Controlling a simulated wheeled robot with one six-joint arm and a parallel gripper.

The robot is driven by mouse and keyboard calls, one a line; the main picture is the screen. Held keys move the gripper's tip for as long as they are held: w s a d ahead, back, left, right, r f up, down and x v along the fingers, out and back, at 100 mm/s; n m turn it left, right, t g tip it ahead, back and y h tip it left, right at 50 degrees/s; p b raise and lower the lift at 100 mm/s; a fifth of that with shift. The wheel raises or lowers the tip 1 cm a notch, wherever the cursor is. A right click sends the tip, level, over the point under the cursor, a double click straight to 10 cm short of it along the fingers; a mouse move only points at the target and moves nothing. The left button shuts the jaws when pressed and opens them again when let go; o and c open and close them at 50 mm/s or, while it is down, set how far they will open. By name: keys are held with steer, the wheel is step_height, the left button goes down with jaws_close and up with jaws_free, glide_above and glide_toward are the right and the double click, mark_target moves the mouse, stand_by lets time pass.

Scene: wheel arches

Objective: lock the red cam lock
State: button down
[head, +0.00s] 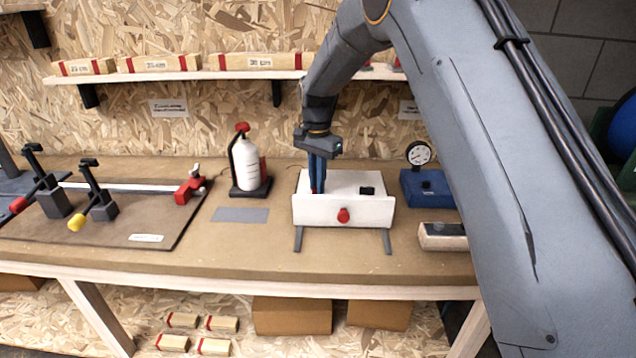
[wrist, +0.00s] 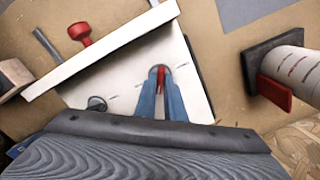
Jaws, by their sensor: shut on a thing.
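The white box (head: 378,214) stands on the workbench; its top also shows in the wrist view (wrist: 85,88). A small red piece (wrist: 161,76), which looks like the red cam lock, sits on the box top at the left in the head view. My gripper (head: 317,189) points down over that spot. Its blue fingers (wrist: 160,92) are shut on the red piece, hiding much of it, so its angle is hard to tell. A black round piece (wrist: 97,103) lies on the same top, apart from the fingers. A red knob (head: 343,215) sticks out of the box front.
A white bottle (head: 247,163) on a dark stand is left of the box. A blue gauge block (head: 428,187) stands at the right. A grey plate (head: 240,215) lies on the bench. Toggle clamps (head: 95,195) are at far left. A shelf (head: 200,76) runs behind.

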steer(key=m, duration=0.4)
steer(key=shift+m, duration=2.7)
steer(key=c, duration=1.8)
jaws_free()
steer(key=shift+c, duration=0.2)
steer(key=shift+r+b, duration=1.05)
steer(key=shift+r, duration=2.9)
